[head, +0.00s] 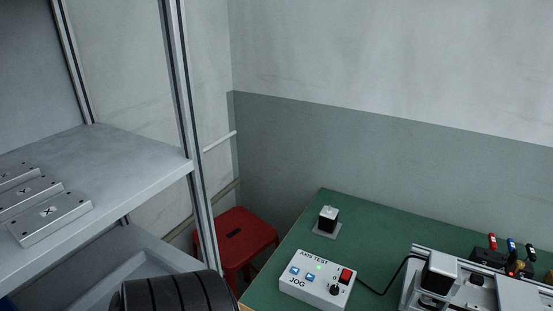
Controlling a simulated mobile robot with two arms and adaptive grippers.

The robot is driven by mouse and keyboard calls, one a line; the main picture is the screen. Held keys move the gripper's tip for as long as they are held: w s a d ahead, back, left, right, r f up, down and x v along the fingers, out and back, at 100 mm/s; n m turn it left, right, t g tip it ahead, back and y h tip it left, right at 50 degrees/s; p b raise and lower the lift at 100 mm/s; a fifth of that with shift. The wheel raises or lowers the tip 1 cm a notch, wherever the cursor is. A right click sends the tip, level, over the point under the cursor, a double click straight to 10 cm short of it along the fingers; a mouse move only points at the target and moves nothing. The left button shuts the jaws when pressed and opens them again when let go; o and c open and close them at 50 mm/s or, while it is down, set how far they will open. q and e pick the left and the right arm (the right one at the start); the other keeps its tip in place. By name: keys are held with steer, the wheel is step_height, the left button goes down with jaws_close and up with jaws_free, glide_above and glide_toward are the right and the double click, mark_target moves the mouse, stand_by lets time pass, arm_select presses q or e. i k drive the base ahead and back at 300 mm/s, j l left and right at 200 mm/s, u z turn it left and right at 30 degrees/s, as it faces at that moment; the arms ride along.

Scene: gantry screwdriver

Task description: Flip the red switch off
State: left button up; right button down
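The red switch (346,275) sits at the upper right of the top face of a white control box (302,290) marked AXIS TEST and JOG. It is too small to tell which way the switch is tipped. A small green light shows on the box. Two blue-and-white buttons (302,274) are on its left part, and a black knob (335,290) is just below the switch. The box rests near the left edge of the green table (375,225). Neither of my grippers shows in the head view, and nothing touches the switch.
A black cable runs from the box to a gantry machine (436,275) at right. A black-and-white block (328,219) stands behind the box. Screwdrivers with coloured handles (512,250) stand at far right. A red stool (236,240) and grey shelf (110,165) are left.

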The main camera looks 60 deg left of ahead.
mark_target(347, 273)
steer(key=u, duration=1.6)
